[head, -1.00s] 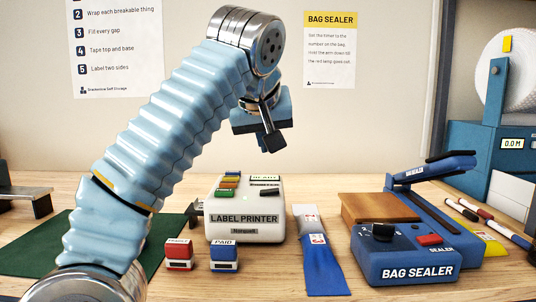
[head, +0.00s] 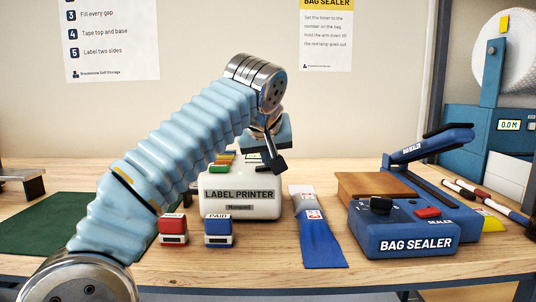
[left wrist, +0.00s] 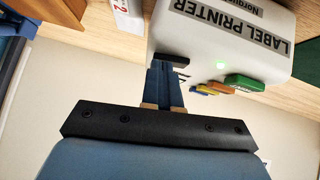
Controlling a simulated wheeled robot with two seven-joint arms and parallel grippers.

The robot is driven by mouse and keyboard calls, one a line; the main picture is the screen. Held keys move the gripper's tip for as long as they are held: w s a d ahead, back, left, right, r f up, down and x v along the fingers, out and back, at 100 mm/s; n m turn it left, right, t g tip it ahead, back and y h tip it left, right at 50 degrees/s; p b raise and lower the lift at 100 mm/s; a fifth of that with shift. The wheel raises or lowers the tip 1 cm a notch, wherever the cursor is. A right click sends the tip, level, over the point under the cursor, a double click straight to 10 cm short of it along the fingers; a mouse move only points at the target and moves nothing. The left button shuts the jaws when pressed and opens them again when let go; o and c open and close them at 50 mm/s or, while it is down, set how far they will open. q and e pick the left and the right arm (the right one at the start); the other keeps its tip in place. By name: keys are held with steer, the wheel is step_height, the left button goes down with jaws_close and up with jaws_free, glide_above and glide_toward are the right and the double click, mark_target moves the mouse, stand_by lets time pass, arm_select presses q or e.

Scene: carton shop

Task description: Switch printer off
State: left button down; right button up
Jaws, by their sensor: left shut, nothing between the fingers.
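The white label printer (head: 262,211) stands at the middle of the bench, with coloured keys (head: 222,160) on its top left. My left gripper (head: 277,166) comes down over the printer's right top, shut and empty, hiding part of that top. In the left wrist view the shut fingers (left wrist: 165,70) reach to a small black part (left wrist: 172,62) on the printer (left wrist: 262,70); I cannot tell if they touch it. My right gripper is not in view.
A red stamp (head: 173,228) and a blue stamp (head: 218,230) stand in front of the printer. A blue pouch (head: 320,245) lies to its right, then the blue bag sealer (head: 415,225). A green mat (head: 45,235) lies at left.

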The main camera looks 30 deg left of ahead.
arm_select(q)
steer(key=shift+d+f+m+g+y+p, duration=0.2)
steer(key=shift+d+m+g+y+p, duration=0.1)
steer(key=shift+p, duration=0.4)
steer(key=shift+f, duration=0.3)
steer(key=shift+a, duration=0.1)
steer(key=shift+s+a+r, duration=0.1)
steer(key=shift+s+a, duration=0.25)
steer(key=shift+a, duration=0.35)
